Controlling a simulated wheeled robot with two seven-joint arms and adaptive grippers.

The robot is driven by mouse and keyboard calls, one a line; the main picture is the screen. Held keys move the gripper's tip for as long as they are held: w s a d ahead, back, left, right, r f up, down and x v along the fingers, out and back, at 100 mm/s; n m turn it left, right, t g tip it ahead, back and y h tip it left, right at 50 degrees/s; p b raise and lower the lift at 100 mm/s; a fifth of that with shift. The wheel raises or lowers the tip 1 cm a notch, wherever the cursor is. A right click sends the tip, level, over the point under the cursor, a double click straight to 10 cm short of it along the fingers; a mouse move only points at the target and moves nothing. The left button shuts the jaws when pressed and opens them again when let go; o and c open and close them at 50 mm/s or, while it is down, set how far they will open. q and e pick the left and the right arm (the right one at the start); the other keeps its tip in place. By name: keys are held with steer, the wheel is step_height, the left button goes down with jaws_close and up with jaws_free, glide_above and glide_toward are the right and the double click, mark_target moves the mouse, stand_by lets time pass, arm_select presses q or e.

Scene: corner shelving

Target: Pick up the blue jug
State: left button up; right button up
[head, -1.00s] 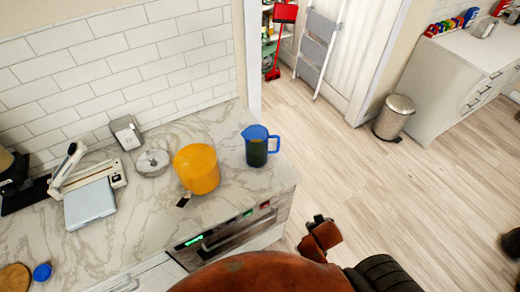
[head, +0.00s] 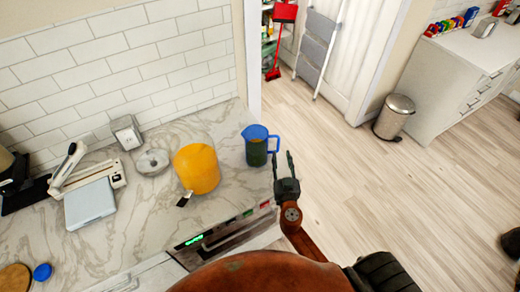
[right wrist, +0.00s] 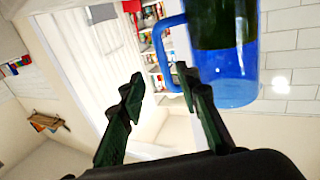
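The blue jug (head: 256,146) stands upright near the counter's right end in the head view, its handle on the right side. My right gripper (head: 283,163) is just to the right of the jug, with its fingers pointing up the picture towards the handle. In the right wrist view the jug (right wrist: 228,75) looks upside down, and its blue handle shows close by the tips of my right gripper (right wrist: 158,82). The two fingers are spread apart with a gap between them; nothing is held. My left gripper is out of view.
A yellow container (head: 197,168) stands left of the jug on the marble counter (head: 120,235). A white scale-like device (head: 90,203), a glass lid (head: 152,162) and a metal dispenser (head: 127,132) are further left. Open floor lies right of the counter.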

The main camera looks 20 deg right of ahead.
mark_target(279, 144)
steer(key=p+x, duration=0.1)
steer(key=x, duration=0.1)
steer(key=p+x, duration=0.1)
steer(key=x, duration=0.1)
steer(key=p+x, duration=0.1)
steer(key=x, duration=0.2)
steer(key=shift+w+a+r, duration=0.2)
steer(key=shift+r, duration=0.1)
steer(key=shift+w+d+f, duration=0.1)
steer(key=shift+w, duration=0.1)
steer(key=shift+c, duration=0.2)
jaws_close()
steer(key=shift+r, duration=0.2)
